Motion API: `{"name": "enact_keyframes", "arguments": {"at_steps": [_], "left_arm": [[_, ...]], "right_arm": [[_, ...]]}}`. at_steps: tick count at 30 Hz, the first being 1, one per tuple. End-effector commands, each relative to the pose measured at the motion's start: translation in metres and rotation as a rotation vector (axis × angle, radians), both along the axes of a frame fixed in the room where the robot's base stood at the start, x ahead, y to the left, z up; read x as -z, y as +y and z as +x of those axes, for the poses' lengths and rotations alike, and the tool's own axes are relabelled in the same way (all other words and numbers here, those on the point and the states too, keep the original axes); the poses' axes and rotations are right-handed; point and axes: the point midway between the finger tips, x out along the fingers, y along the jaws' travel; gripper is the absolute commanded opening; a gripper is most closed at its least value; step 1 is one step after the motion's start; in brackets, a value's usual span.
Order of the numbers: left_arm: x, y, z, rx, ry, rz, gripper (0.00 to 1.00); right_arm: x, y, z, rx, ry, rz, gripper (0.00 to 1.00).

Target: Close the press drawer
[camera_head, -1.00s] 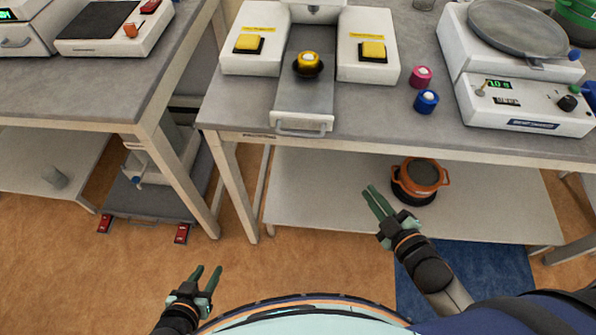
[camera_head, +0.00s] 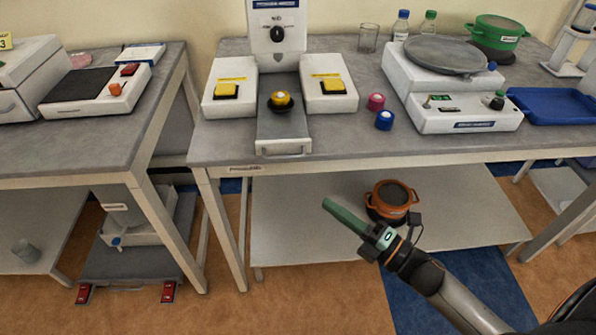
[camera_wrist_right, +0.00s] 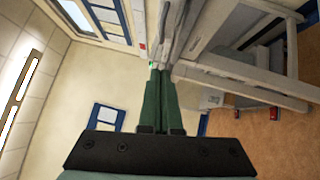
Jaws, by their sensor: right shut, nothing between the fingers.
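The press (camera_head: 277,38) stands on the middle table, with a white button block on each side of its drawer. The grey press drawer (camera_head: 284,125) is pulled out toward the table's front edge, its handle (camera_head: 284,149) facing me. A small black dish with a yellow piece (camera_head: 280,100) sits on the drawer. My right gripper (camera_head: 328,203) is shut and empty, in front of and below the table edge, to the right of the drawer handle. Its green fingers lie together in the right wrist view (camera_wrist_right: 160,80). My left gripper is not in view.
A pink-capped piece (camera_head: 376,101) and a blue one (camera_head: 384,120) stand right of the press. A white hotplate device (camera_head: 455,115) is farther right. An orange pot (camera_head: 391,199) sits on the lower shelf (camera_head: 300,225) behind my right gripper.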

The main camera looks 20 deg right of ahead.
Motion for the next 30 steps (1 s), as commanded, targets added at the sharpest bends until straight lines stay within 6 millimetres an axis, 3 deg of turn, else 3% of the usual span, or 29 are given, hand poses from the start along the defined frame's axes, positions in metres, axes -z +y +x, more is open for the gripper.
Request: {"name": "enact_keyframes", "arguments": {"at_steps": [15, 21, 30], "left_arm": [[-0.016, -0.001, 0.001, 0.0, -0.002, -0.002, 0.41], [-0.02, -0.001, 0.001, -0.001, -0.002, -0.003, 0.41], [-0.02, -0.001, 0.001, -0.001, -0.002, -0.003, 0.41]], "right_arm": [[-0.014, 0.045, 0.078, 0.001, 0.0, 0.004, 0.0], [-0.017, 0.036, 0.102, 0.002, 0.002, 0.002, 0.0], [-0.018, 0.033, 0.112, 0.002, 0.004, 0.003, 0.0]]}}
